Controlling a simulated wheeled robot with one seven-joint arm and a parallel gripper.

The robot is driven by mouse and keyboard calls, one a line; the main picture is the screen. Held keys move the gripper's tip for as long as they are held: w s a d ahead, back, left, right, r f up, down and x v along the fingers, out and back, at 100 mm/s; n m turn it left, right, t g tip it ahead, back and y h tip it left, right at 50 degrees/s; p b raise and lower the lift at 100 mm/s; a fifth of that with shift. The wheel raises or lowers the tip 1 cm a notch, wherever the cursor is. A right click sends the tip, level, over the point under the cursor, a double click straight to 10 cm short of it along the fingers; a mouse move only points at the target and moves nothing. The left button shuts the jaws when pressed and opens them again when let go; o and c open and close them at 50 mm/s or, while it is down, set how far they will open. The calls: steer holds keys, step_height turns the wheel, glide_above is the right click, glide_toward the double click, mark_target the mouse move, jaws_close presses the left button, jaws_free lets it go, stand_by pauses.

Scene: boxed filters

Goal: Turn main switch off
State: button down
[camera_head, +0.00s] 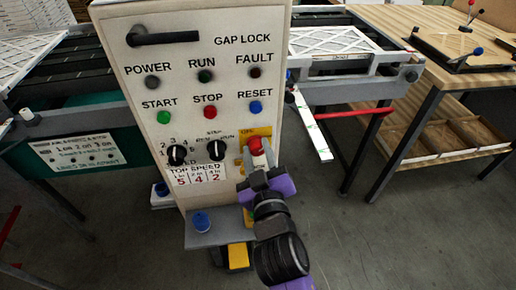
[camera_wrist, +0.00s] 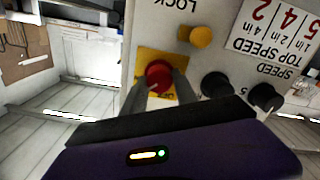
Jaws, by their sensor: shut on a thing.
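The main switch is a red knob (camera_head: 256,146) on a yellow plate (camera_head: 264,131), low on the right side of the grey control panel (camera_head: 186,60). It also shows in the wrist view as a red knob (camera_wrist: 158,76) on its yellow plate (camera_wrist: 147,56). My gripper (camera_head: 258,158) is at the knob, and in the wrist view its two fingers (camera_wrist: 159,86) stand on either side of the knob, shut on it. The writing on the plate is mostly hidden by my fingers, so I cannot read the switch position.
Two black selector knobs (camera_head: 177,154) sit left of the switch, above a TOP SPEED label (camera_head: 196,175). START (camera_head: 164,117), STOP (camera_head: 210,112) and RESET (camera_head: 256,107) buttons are above. A small shelf (camera_head: 222,233) juts out below. A wooden table (camera_head: 450,50) stands at right.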

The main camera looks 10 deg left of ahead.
steer(key=n+p, duration=0.3)
steer(key=n, duration=0.4)
steer(key=shift+a, duration=0.1)
steer(key=n+p, duration=0.2)
steer(key=n, duration=0.3)
steer(key=shift+f+n, duration=0.1)
steer(key=shift+n, duration=0.3)
steer(key=c, duration=1)
jaws_free()
steer(key=shift+s, duration=0.1)
steer(key=v, duration=0.7)
steer(key=shift+s+b, duration=0.3)
steer(key=shift+s, duration=0.05)
